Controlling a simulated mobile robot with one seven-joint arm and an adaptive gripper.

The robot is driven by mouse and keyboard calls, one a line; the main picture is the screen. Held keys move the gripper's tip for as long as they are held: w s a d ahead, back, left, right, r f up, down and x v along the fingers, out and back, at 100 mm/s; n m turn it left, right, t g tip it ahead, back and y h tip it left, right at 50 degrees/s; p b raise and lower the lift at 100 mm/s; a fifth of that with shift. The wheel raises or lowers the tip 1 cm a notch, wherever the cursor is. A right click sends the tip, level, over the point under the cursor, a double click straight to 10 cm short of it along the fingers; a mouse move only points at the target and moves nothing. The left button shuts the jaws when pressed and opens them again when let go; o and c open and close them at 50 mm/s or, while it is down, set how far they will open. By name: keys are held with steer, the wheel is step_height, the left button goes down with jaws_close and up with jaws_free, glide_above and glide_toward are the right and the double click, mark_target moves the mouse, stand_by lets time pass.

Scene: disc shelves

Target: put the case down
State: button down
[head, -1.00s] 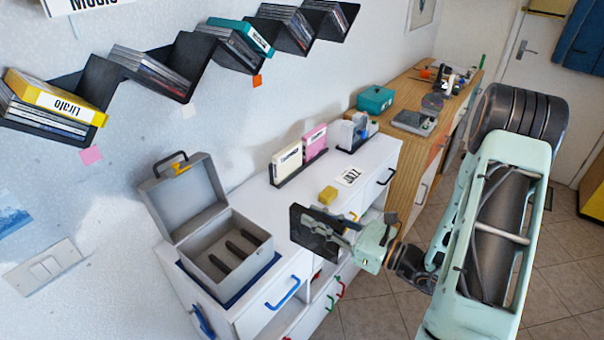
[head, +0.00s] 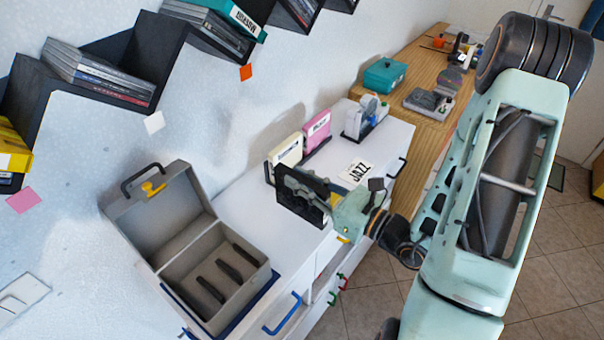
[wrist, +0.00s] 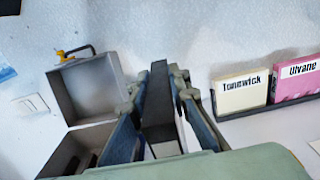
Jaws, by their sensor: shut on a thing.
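A thin dark case (head: 296,196) is held up on edge above the white cabinet top, in front of the cream case in the head view. My gripper (head: 326,205) is shut on it. In the wrist view the dark case (wrist: 157,105) stands between the two fingers (wrist: 155,112), its narrow edge towards the camera. The fingers hide part of its faces. A grey open box (head: 177,262) with dark dividers stands to the left on the cabinet, apart from the case. It shows at the left in the wrist view (wrist: 90,88).
The cream case (wrist: 240,94) and pink case (wrist: 296,80) stand in dark holders on the white cabinet (head: 240,217). A JAZZ card (head: 358,173) lies to their right. Dark zigzag shelves (head: 150,55) with disc cases hang on the wall. Bare cabinet top shows between box and holders.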

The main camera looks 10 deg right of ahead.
steer(key=w+f+b, duration=1.3)
steer(key=w+b, duration=0.1)
steer(key=shift+a+b, duration=0.3)
steer(key=shift+a, duration=0.1)
steer(key=shift+f, duration=0.2)
steer(key=c, duration=1.8)
jaws_free()
steer(key=shift+r, duration=0.1)
steer(key=shift+r, duration=0.1)
